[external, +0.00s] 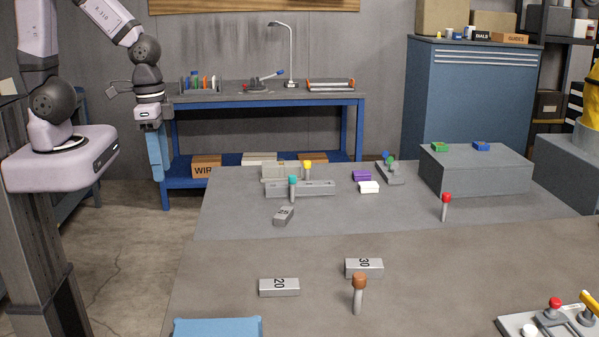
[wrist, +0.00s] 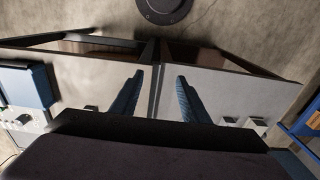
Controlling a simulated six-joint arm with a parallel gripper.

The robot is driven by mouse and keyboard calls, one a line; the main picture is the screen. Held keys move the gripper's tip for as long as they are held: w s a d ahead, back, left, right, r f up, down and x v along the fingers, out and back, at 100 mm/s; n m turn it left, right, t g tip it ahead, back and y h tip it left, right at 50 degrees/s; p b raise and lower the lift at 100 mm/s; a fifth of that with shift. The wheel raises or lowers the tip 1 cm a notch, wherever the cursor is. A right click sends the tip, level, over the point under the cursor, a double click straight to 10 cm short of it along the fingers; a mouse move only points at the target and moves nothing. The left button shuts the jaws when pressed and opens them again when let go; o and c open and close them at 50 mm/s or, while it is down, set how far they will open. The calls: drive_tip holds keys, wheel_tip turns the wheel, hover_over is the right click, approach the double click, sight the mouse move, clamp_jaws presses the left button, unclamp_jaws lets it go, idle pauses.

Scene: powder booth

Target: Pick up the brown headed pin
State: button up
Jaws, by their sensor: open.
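The brown headed pin (external: 358,300) stands upright on the near part of the grey table in the external view, with a brown head on a pale grey shaft. It is just in front of the grey block marked 30 (external: 364,268). My gripper (external: 157,178) hangs pointing down, beyond the table's left side and far from the pin. In the wrist view its two blue fingers (wrist: 160,88) are apart with nothing between them. I cannot make out the brown headed pin in the wrist view.
A block marked 20 (external: 279,287) lies left of the pin. A red headed pin (external: 445,208), teal headed pin (external: 293,190) and yellow headed pin (external: 307,170) stand farther back. A blue item (external: 218,327) and a pale fixture (external: 535,324) occupy the near edge. Bare tabletop surrounds the pin's front.

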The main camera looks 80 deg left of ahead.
drive_tip(key=w+d+f+m+t+b, duration=0.1)
drive_tip(key=w+f+t+b, duration=0.15)
drive_tip(key=w, duration=0.55)
drive_tip(key=w+d+f+m+t+b, duration=0.1)
drive_tip(key=w+d+f+t+b, duration=0.2)
drive_tip(key=w, duration=0.5)
drive_tip(key=w+f+m+t+b, duration=0.1)
drive_tip(key=w+f+t+b, duration=0.1)
drive_tip(key=w+b, duration=0.45)
drive_tip(key=m+t+h+b, duration=0.3)
drive_tip(key=m+h+b, duration=0.35)
drive_tip(key=h, duration=0.35)
approach(354, 276)
drive_tip(key=shift+n+g, duration=0.25)
drive_tip(key=shift+n, duration=0.1)
drive_tip(key=w+f, duration=0.1)
drive_tip(key=w+d+f, duration=0.1)
drive_tip(key=w, duration=0.1)
drive_tip(key=shift+w+d+b, duration=0.1)
drive_tip(key=shift+w+b, duration=0.05)
drive_tip(key=shift+b, duration=0.2)
drive_tip(key=shift+d+r+h, duration=0.15)
drive_tip(key=shift+d+h, duration=0.1)
drive_tip(key=shift+h, duration=0.05)
drive_tip(key=shift+d, duration=0.1)
drive_tip(key=shift+p+x, duration=1.3)
drive_tip(key=shift+x, duration=2.2)
drive_tip(key=shift+w, duration=0.1)
